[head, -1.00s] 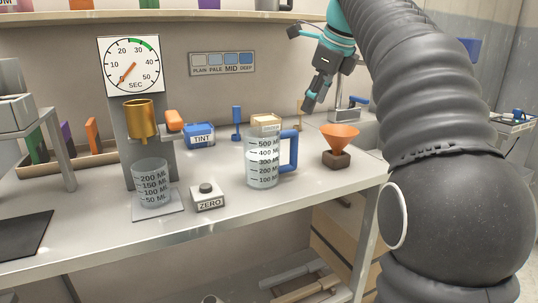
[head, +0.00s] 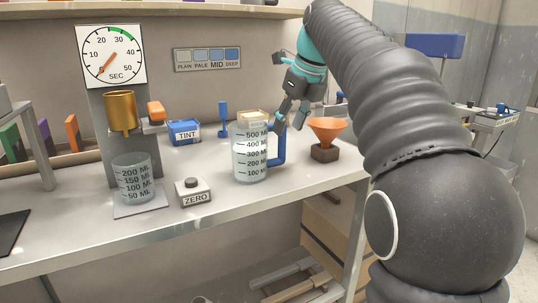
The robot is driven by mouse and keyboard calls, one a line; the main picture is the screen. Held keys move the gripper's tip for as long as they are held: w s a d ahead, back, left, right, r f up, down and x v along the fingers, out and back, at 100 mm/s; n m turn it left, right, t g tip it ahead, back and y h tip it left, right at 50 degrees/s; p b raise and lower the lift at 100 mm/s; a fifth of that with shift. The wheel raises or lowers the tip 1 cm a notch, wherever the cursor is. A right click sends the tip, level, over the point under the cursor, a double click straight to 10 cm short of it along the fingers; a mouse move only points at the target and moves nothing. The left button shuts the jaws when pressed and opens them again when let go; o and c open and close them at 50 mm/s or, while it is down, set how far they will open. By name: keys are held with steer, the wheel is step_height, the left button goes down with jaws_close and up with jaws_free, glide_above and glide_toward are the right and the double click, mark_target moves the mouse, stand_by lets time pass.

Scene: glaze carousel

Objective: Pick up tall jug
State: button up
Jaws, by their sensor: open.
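The tall jug (head: 249,158) is a clear measuring jug with marks up to 500 ML and a blue handle (head: 277,146) on its right side. It stands upright on the bench and looks filled with clear liquid. My gripper (head: 290,121) is open and empty. In the head view it appears just above and right of the jug's handle, pointing down. Whether a finger touches the handle cannot be told from this one view.
An orange funnel (head: 326,131) on a brown block stands right of the jug. A ZERO button box (head: 193,193) and a smaller beaker (head: 134,181) on a plate stand left. A blue TINT box (head: 184,132) sits behind. The bench front (head: 215,222) is clear.

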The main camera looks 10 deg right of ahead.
mark_target(285, 135)
steer(key=b+x, duration=0.1)
steer(key=x, duration=0.4)
steer(key=shift+w+a+f, duration=0.1)
steer(key=shift+f, duration=0.25)
jaws_close()
steer(key=shift+r, duration=0.1)
